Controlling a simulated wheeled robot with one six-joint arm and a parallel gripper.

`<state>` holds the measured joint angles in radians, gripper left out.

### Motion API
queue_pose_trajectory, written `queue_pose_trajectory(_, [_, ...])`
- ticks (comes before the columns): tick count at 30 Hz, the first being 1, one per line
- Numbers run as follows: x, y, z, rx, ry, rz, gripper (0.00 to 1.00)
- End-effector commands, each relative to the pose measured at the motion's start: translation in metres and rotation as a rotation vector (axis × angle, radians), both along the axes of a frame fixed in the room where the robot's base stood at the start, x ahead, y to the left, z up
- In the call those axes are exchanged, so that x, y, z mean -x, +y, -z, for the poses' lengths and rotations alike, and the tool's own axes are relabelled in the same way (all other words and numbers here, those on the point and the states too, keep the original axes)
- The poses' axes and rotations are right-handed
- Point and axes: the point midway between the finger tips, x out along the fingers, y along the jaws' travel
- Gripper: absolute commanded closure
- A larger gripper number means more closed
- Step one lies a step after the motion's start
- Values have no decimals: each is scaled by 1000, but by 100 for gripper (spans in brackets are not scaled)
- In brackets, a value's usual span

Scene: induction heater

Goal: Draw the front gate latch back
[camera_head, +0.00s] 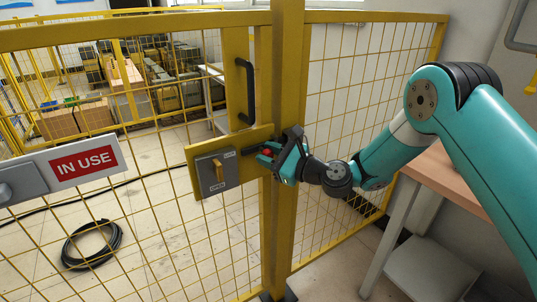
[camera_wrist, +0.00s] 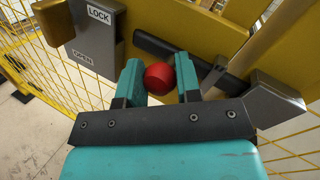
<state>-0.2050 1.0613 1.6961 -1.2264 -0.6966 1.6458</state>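The front gate latch is a dark sliding bar (camera_wrist: 212,74) on a yellow plate (camera_wrist: 141,18), with a round red knob (camera_wrist: 160,78). In the wrist view the bar slants down right towards a grey bracket (camera_wrist: 265,100). My gripper (camera_wrist: 160,80) has one teal finger on each side of the knob, which about fills the gap. Whether the fingers press on it I cannot tell. In the head view my gripper (camera_head: 265,154) is at the latch beside the yellow gate post (camera_head: 284,100), and hides most of the knob and bar.
A grey LOCK/OPEN switch box (camera_head: 217,173) sits left of the latch. A black handle (camera_head: 246,90) is above it. An IN USE sign (camera_head: 85,160) hangs on the mesh. A wood-topped table (camera_head: 450,178) stands at right. A coiled black cable (camera_head: 91,244) lies behind the mesh.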

Motion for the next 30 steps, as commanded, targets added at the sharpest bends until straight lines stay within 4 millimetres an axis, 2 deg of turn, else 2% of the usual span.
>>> queue_pose_trajectory(1, [0,0,0,0,0,0,92])
queue_pose_trajectory(2, [0,0,0,0,0,0,99])
queue_pose_trajectory(3, [0,0,0,0,0,0,100])
queue_pose_trajectory(7, [2,4,-1,1,0,-2,100])
queue_pose_trajectory(18, [26,52,-1,0,0,-1,100])
queue_pose_trajectory(26, [29,57,-1,-1,1,-7,100])
queue_pose_trajectory(27, [29,57,0,-1,0,-8,66])
queue_pose_trajectory(28, [29,57,-1,-1,0,-8,59])
queue_pose_trajectory(30, [29,57,0,-1,0,-8,58])
